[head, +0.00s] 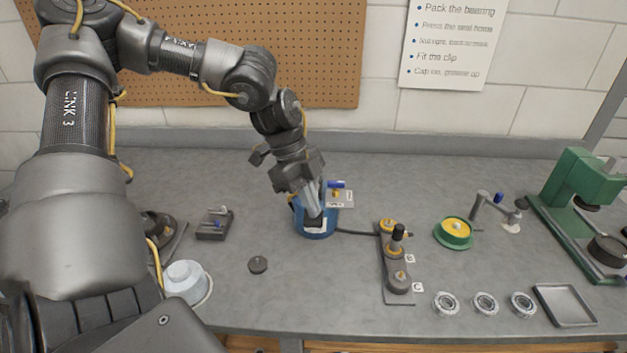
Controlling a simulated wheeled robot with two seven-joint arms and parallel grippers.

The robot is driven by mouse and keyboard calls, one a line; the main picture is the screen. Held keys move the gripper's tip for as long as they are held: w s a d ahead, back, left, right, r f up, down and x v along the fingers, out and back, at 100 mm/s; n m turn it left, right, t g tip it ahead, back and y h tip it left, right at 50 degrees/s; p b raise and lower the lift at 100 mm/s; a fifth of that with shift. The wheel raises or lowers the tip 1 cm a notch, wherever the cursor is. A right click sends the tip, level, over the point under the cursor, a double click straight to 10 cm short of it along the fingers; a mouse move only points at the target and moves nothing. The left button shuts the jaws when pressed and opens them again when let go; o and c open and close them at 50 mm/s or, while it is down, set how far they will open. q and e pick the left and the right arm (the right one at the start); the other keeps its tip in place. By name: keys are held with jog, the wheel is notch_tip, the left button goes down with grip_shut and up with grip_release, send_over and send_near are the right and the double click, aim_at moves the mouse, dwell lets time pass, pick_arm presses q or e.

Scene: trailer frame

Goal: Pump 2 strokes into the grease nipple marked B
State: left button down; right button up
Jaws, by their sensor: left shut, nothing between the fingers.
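A grey plate (397,292) carries several round bosses with brass-coloured parts. A dark hose (357,232) runs from the blue grease pot (315,230) toward the plate. The pot has a blue-tipped lever (336,185) at its top. My left gripper (313,212) is shut and empty, pointing down at the pot and hiding part of it. My right gripper is out of view.
A green dish (454,233) and a small crank stand (493,212) are right of the plate. Several bearings (485,304) and a grey tray (565,306) lie in front. A green press (577,195) stands far right.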

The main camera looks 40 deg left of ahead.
pick_arm(q)
jog(key=shift+f, duration=0.35)
jog(key=shift+r, duration=0.2)
jog(key=shift+w+a+r+p, duration=0.15)
jog(key=shift+r+p, duration=0.5)
jog(key=shift+r, duration=0.45)
jog(key=shift+w+a+r+p, duration=0.2)
jog(key=shift+r+p, duration=0.45)
jog(key=shift+r, duration=0.4)
jog(key=shift+w+a+r+p, duration=0.15)
jog(key=shift+r+p, duration=0.5)
jog(key=shift+r, duration=0.45)
jog(key=shift+f, duration=0.15)
jog(key=shift+s+d+f+b, duration=0.15)
jog(key=shift+f+b, duration=0.4)
jog(key=shift+b, duration=0.05)
jog(key=shift+s+d+f+b, duration=0.1)
jog(key=shift+f+b, duration=0.45)
jog(key=shift+b, duration=0.05)
jog(key=shift+f, duration=0.1)
